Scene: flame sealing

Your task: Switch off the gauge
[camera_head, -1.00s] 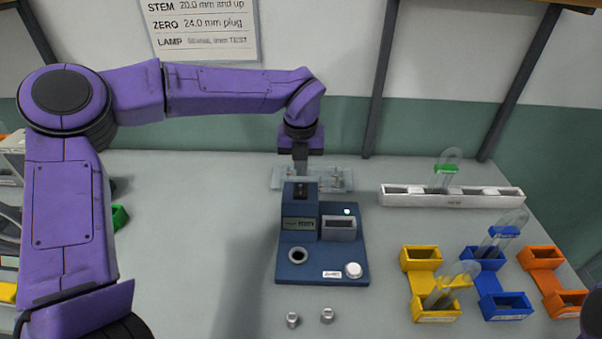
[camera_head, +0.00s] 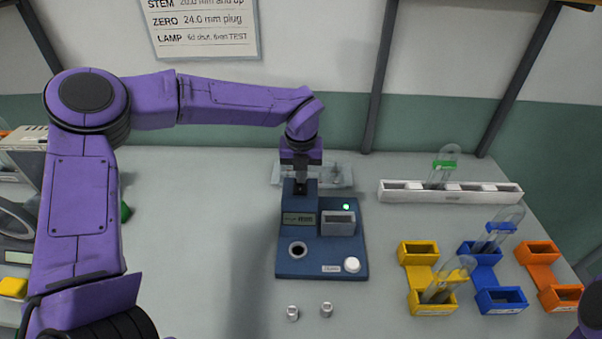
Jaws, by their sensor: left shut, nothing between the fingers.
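The gauge is a dark blue instrument (camera_head: 343,253) on the bench. It has a small display (camera_head: 299,219), a lit green lamp (camera_head: 346,207), a grey slotted block (camera_head: 338,223), a round hole (camera_head: 298,250) and a round white button (camera_head: 352,265) at its front right. My left gripper (camera_head: 300,186) is shut and empty. It points down at the top of the gauge's raised rear block; I cannot tell whether it touches. Of my right arm only a purple part shows at the lower right edge; its gripper is out of view.
Two small metal plugs (camera_head: 326,309) lie in front of the gauge. A clear tray (camera_head: 340,175) sits behind it. A white rack (camera_head: 450,193) with a green-banded tube stands right. Yellow (camera_head: 418,253), blue (camera_head: 501,300) and orange (camera_head: 538,253) holders stand at right.

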